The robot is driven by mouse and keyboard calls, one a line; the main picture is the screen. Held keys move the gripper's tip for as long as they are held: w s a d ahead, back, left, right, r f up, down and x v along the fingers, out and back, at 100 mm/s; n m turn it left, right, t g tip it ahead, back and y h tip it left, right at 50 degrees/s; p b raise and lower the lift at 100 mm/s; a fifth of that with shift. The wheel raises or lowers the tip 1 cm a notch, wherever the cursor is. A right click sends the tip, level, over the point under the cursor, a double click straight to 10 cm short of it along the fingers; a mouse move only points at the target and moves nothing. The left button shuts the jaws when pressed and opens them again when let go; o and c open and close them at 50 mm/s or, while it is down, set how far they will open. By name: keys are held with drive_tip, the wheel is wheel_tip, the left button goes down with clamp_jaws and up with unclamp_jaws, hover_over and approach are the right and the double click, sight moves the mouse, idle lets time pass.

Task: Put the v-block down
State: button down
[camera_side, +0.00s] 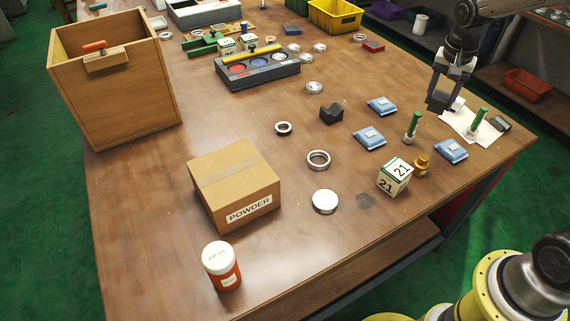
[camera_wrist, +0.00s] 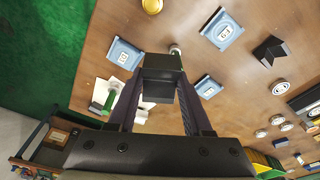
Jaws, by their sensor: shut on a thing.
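My gripper (camera_side: 447,92) is over the far right part of the table, beside the white sheet. In the wrist view its fingers (camera_wrist: 162,88) are closed on a dark grey v-block (camera_wrist: 164,66). The held v-block is partly hidden by the fingers in the side view, and I cannot tell whether it touches the table. A second dark v-block (camera_side: 331,113) stands on the table to the left of the blue packets; it also shows in the wrist view (camera_wrist: 270,50).
The white sheet (camera_side: 457,121) has a green-handled tool (camera_side: 478,121) on it and a small dark object (camera_side: 500,124) at its right edge. Another green-handled tool (camera_side: 412,127) and blue packets (camera_side: 382,105) stand nearby. A numbered cube (camera_side: 395,176) and brass piece (camera_side: 421,165) are closer to the front.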

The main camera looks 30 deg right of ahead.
drive_tip(key=w+a+r+n, duration=0.2)
drive_tip(key=a+n, duration=0.2)
drive_tip(key=a, duration=0.6)
drive_tip(key=w+a+r+n, duration=0.2)
drive_tip(key=a+n, duration=0.1)
drive_tip(key=a, duration=0.6)
drive_tip(key=s+a+r+n+t+y, duration=0.1)
drive_tip(key=s+a+n, duration=0.15)
drive_tip(key=a, duration=0.75)
drive_tip(key=s+a+r+n+y, duration=0.1)
drive_tip(key=s+a+r+n, duration=0.15)
drive_tip(key=a, duration=0.65)
hover_over(248, 163)
drive_tip(key=s, duration=0.1)
drive_tip(key=f, duration=0.9)
drive_tip(key=shift+s+d+f, duration=0.15)
drive_tip(key=shift+d+f, duration=0.1)
drive_tip(key=shift+w+a+f, duration=0.25)
drive_tip(key=shift+w+f, duration=0.15)
drive_tip(key=shift+f, duration=1.65)
drive_tip(key=shift+f, duration=0.2)
drive_tip(key=shift+c, duration=1.6)
unclamp_jaws()
drive_tip(key=shift+f, duration=0.1)
